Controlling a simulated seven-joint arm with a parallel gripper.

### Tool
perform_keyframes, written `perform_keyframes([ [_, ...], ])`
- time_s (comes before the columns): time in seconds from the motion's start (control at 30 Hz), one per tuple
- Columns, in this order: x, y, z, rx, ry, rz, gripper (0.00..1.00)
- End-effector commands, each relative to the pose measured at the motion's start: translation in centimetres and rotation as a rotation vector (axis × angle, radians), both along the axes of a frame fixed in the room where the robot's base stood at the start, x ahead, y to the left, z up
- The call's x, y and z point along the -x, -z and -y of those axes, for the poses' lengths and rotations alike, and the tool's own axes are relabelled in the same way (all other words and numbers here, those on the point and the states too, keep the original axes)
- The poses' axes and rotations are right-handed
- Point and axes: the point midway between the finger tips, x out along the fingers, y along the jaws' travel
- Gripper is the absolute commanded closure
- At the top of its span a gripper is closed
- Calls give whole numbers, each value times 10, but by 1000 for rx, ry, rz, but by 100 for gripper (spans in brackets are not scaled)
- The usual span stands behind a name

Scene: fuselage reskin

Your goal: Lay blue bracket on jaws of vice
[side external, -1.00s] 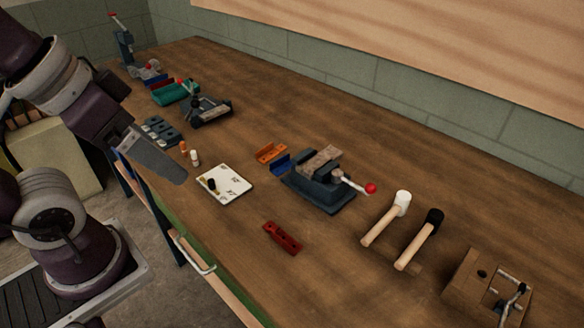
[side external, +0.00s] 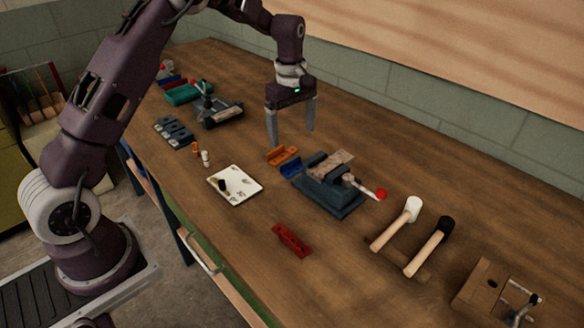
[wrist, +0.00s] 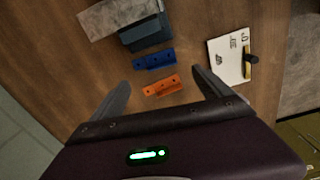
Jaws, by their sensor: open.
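The blue bracket (side external: 291,168) lies on the bench beside the left end of the vice (side external: 328,193). The blue bracket also shows in the wrist view (wrist: 154,60), just beyond the orange bracket (wrist: 161,87). The vice is dark blue-grey with a handle ending in a red ball; a grey-brown block (side external: 331,163) lies at its top. My gripper (side external: 290,136) is open and empty, pointing down above the bench behind the brackets. In the wrist view its two fingers (wrist: 165,90) stand apart, with the orange bracket seen between them.
A white card (side external: 235,184) with a small dark object lies left of the vice. A red bracket (side external: 292,241) lies in front. Two mallets (side external: 412,235) and a wooden block (side external: 490,288) are at right. Other tools stand at the far left.

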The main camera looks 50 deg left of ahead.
Motion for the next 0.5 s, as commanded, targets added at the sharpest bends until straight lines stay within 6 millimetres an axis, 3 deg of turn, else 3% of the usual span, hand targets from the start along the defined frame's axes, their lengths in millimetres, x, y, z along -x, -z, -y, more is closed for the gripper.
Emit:
perform_keyframes([
  [0.03, -5, 16, -4, 0, -38, -16, 11],
  [0.1, -8, 28, -7, 0, -72, -27, 11],
  [0.5, -2, 93, -11, 1, -80, -30, 11],
])
